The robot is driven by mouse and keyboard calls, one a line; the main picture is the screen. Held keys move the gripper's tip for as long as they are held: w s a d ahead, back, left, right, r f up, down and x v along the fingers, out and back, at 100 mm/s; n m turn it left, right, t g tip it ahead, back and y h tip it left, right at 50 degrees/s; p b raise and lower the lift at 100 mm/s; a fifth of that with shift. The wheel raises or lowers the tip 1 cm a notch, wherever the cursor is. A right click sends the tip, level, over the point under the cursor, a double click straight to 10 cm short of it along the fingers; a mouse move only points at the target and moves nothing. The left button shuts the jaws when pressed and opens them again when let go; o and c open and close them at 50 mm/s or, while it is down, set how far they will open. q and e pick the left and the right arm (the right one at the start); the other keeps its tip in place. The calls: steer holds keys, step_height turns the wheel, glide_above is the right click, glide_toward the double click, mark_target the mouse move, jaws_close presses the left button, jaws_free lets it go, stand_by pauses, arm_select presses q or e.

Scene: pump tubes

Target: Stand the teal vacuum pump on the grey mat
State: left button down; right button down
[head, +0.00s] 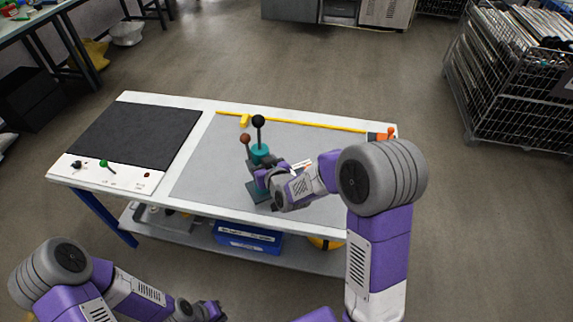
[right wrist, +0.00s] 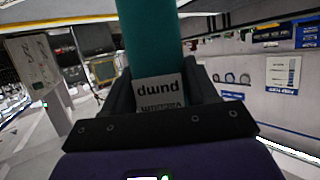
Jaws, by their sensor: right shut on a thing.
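The teal vacuum pump (head: 260,154) is upright over the grey mat (head: 205,178), near its front middle. It has a black ball knob, a reddish-brown ball knob and a dark grey base. I cannot tell whether the base touches the mat. My right gripper (head: 263,177) is shut on the pump's body from the right and hides part of it. In the right wrist view the teal body (right wrist: 151,40) with its white label stands between the fingers. My left gripper (head: 212,309) is low, off the table's front; its fingers are too small to read.
The white table (head: 70,178) carries a black panel (head: 135,135) at left with small knobs in front. A yellow bar (head: 310,123) lies along the back edge. An orange-tipped item (head: 382,136) is at the back right corner. A blue bin (head: 248,239) sits on the lower shelf.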

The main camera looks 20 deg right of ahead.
mark_target(258, 144)
steer(key=shift+n+y, duration=0.6)
steer(key=w+r, duration=0.4)
steer(key=shift+w+a+r+b, duration=0.15)
steer(key=shift+w+r+b, duration=0.15)
steer(key=shift+r, duration=0.05)
step_height(258, 144, down, 9)
steer(key=b, duration=0.2)
steer(key=shift+w+f+b, duration=0.2)
steer(key=shift+w+b, duration=0.1)
steer(key=shift+b, duration=0.1)
steer(key=shift+f, duration=0.1)
steer(key=shift+c, duration=1.6)
jaws_free()
